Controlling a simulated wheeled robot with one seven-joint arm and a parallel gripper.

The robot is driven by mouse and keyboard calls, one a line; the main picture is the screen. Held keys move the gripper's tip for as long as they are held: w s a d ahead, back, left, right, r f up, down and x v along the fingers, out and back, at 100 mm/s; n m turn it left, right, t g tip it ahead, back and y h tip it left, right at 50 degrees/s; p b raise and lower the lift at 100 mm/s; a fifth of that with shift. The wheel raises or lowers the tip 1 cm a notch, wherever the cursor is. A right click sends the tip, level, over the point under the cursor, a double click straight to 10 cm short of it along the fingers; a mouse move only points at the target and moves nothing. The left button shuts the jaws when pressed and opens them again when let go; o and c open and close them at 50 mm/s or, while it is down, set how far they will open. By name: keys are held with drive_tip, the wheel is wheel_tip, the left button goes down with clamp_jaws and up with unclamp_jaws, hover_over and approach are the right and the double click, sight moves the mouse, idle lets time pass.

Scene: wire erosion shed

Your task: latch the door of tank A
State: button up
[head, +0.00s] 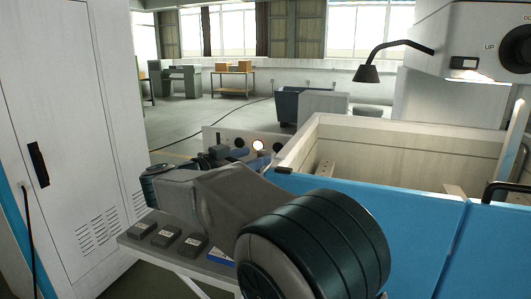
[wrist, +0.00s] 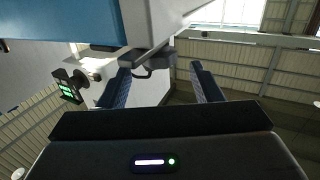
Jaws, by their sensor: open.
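A pale tank (head: 400,135) with a blue front door (head: 410,225) stands at the right in the head view. No letter A is readable on it. A small dark latch-like part (head: 284,170) sits at the door's top left corner. In the wrist view the blue panel (wrist: 60,22) is at the upper left, and a dark bracket-like part (wrist: 148,58) hangs below the pale corner. My gripper (wrist: 160,67) is open and empty, its fingers spread either side below that part, nearer the left finger. Contact cannot be told. My arm hides part of the door's left side in the head view.
A second blue panel (head: 497,252) with a black handle (head: 503,189) is at far right. A lamp (head: 367,73) hangs over the tank. A shelf with dark blocks (head: 165,237) lies below my arm. A white cabinet (head: 65,130) stands left; open floor (head: 190,118) lies beyond.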

sight(259, 154)
drive_tip(key=x, duration=0.5)
drive_tip(key=c, duration=1)
